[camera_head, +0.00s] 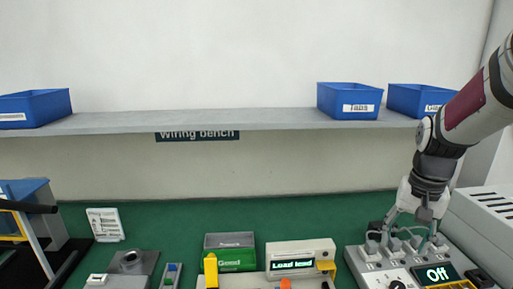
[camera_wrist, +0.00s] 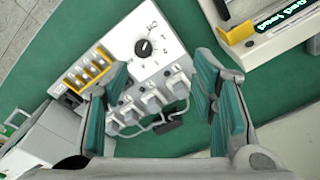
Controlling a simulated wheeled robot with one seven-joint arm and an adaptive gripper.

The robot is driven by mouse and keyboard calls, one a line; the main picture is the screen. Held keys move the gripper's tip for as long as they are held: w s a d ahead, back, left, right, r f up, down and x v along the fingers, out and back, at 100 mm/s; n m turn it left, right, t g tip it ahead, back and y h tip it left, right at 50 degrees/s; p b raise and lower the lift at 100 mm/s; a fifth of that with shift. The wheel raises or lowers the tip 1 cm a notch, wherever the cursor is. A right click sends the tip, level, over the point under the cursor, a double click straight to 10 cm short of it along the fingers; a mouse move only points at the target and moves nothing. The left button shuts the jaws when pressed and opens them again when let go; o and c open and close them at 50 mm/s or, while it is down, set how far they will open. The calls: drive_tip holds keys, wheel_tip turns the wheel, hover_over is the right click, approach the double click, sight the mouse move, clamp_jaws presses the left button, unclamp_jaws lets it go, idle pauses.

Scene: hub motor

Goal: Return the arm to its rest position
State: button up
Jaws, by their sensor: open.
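My arm comes in from the right in the head view, with the forearm sloping down to the wrist. My gripper (camera_head: 408,240) points down over the grey control box (camera_head: 368,277) at the right of the bench. In the wrist view my gripper (camera_wrist: 165,98) has its green-padded fingers spread wide apart, with nothing held between them. Below and between them are several white plugs (camera_wrist: 152,99) with cables, set in the box. I cannot tell from the head view how close the fingertips are to the plugs.
The box has a black knob (camera_wrist: 143,47) and a display (camera_head: 437,274) reading "Off". A tester (camera_head: 300,252) reading "Load lead" stands to its left. A shelf (camera_head: 280,120) with blue bins (camera_head: 350,100) runs behind. A grey unit (camera_head: 485,225) stands at right.

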drive_tip(key=s+a+r+n+t, duration=0.1)
drive_tip(key=s+a+r+n, duration=0.1)
drive_tip(key=s+a, duration=0.3)
drive_tip(key=s+a+r+n+t, duration=0.1)
drive_tip(key=s+a+r, duration=0.3)
drive_tip(key=s, duration=0.4)
drive_tip(key=s+a+r+n+t+p, duration=0.1)
drive_tip(key=s+a+r+n, duration=0.2)
drive_tip(key=s+a, duration=0.2)
drive_tip(key=shift+s+a+n, duration=0.3)
drive_tip(key=shift+s+n, duration=0.1)
drive_tip(key=shift+s, duration=0.6)
